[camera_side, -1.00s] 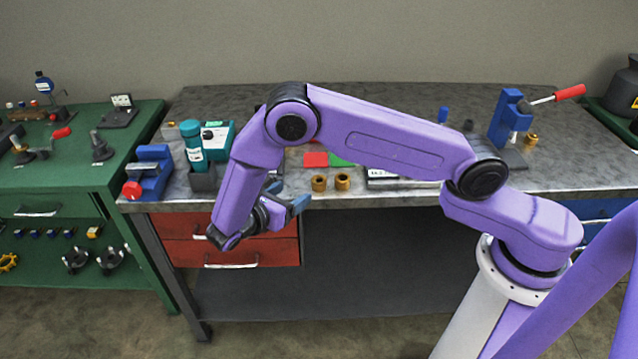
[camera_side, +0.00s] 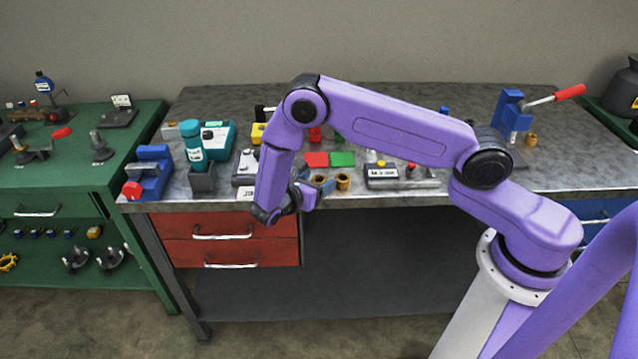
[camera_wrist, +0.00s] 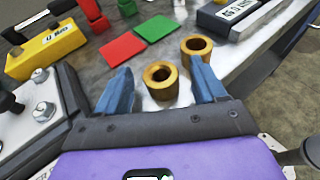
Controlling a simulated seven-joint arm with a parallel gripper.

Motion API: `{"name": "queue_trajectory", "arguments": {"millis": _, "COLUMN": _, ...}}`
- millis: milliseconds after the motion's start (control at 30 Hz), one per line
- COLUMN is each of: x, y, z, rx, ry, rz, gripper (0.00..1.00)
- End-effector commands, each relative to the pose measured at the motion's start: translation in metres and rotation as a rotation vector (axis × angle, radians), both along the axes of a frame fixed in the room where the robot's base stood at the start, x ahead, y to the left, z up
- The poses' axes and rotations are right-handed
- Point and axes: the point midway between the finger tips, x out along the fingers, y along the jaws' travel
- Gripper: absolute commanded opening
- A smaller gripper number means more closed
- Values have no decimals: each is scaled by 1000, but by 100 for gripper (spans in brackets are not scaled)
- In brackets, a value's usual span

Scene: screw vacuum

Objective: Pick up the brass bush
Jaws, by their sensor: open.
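Two brass bushes stand upright near the table's front edge. In the wrist view the nearer bush (camera_wrist: 161,80) sits between the two blue fingers of my gripper (camera_wrist: 160,90), with bare table showing around it. The other bush (camera_wrist: 196,47) stands just beyond, to the right. In the side view one bush (camera_side: 343,182) is clear of my gripper (camera_side: 312,192). The other bush (camera_side: 318,179) is partly hidden behind the fingers. My gripper is open and holds nothing. A further brass bush (camera_side: 531,140) stands at the right by the blue press.
Red (camera_wrist: 122,48) and green (camera_wrist: 155,28) plates lie just behind the bushes. A yellow box (camera_wrist: 46,50) and a grey bolted block (camera_wrist: 35,105) stand left. A labelled grey box (camera_side: 383,174) is to the right. The metal table (camera_side: 250,105) has free room at the back.

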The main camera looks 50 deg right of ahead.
Motion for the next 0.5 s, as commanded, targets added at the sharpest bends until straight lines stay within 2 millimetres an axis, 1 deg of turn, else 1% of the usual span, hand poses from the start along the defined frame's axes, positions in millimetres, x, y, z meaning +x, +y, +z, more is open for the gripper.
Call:
{"name": "queue_trajectory", "arguments": {"millis": 200, "x": 0, "y": -1, "z": 0, "rx": 0, "ry": 0, "rz": 0, "gripper": 70}}
{"name": "queue_trajectory", "arguments": {"millis": 233, "x": 0, "y": -1, "z": 0, "rx": 0, "ry": 0, "rz": 0, "gripper": 67}}
{"name": "queue_trajectory", "arguments": {"millis": 267, "x": 0, "y": -1, "z": 0, "rx": 0, "ry": 0, "rz": 0, "gripper": 57}}
{"name": "queue_trajectory", "arguments": {"millis": 300, "x": 0, "y": -1, "z": 0, "rx": 0, "ry": 0, "rz": 0, "gripper": 44}}
{"name": "queue_trajectory", "arguments": {"millis": 367, "x": 0, "y": -1, "z": 0, "rx": 0, "ry": 0, "rz": 0, "gripper": 25}}
{"name": "queue_trajectory", "arguments": {"millis": 400, "x": 0, "y": -1, "z": 0, "rx": 0, "ry": 0, "rz": 0, "gripper": 12}}
{"name": "queue_trajectory", "arguments": {"millis": 433, "x": 0, "y": -1, "z": 0, "rx": 0, "ry": 0, "rz": 0, "gripper": 4}}
{"name": "queue_trajectory", "arguments": {"millis": 500, "x": 0, "y": -1, "z": 0, "rx": -1, "ry": -1, "rz": 0, "gripper": 4}}
